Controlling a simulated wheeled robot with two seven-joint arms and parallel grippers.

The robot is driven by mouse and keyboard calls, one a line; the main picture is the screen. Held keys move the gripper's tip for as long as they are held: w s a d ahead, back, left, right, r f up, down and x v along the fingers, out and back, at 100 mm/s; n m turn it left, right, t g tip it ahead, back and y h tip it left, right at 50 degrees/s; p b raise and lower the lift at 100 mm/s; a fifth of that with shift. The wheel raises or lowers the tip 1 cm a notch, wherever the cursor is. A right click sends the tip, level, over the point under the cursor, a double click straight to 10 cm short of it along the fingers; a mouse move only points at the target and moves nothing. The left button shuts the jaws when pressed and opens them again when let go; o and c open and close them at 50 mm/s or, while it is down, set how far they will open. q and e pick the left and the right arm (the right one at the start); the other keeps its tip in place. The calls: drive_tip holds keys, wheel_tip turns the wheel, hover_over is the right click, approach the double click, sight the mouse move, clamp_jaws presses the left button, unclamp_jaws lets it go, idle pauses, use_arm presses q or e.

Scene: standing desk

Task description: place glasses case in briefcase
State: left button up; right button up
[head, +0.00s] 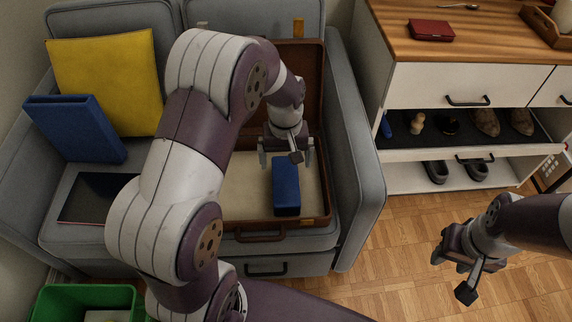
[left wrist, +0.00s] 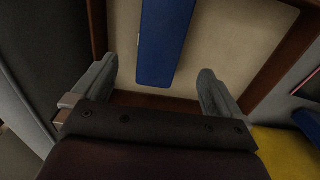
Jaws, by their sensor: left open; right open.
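The blue glasses case (head: 286,187) lies inside the open brown briefcase (head: 262,236) on the sofa seat, on its pale lining towards the right side. My left gripper (head: 286,158) is open above the briefcase, over the far end of the case. The left wrist view shows the blue case (left wrist: 160,40) between and ahead of the two spread fingers (left wrist: 160,85), with the briefcase's brown wall (left wrist: 150,101) nearby. I cannot tell how far the fingers are above it. My right gripper (head: 459,268) is open and empty over the wooden floor, away from the sofa.
The grey sofa (head: 360,180) also holds a yellow cushion (head: 110,75), a blue binder-like box (head: 78,130) and a dark flat tablet (head: 95,197). A green bin (head: 45,304) stands at lower left. A white cabinet (head: 415,85) with shoes is at right. The floor between is clear.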

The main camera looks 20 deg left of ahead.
use_arm(q)
drive_tip(key=s+d+r+m, duration=0.1)
drive_tip(key=s+r+m, duration=0.1)
drive_tip(key=s, duration=0.4)
drive_tip(key=s+d+r+m+t, duration=0.1)
drive_tip(key=s+r+m, duration=0.2)
drive_tip(key=s, duration=0.4)
drive_tip(key=shift+s+r, duration=0.15)
drive_tip(key=shift+r, duration=0.1)
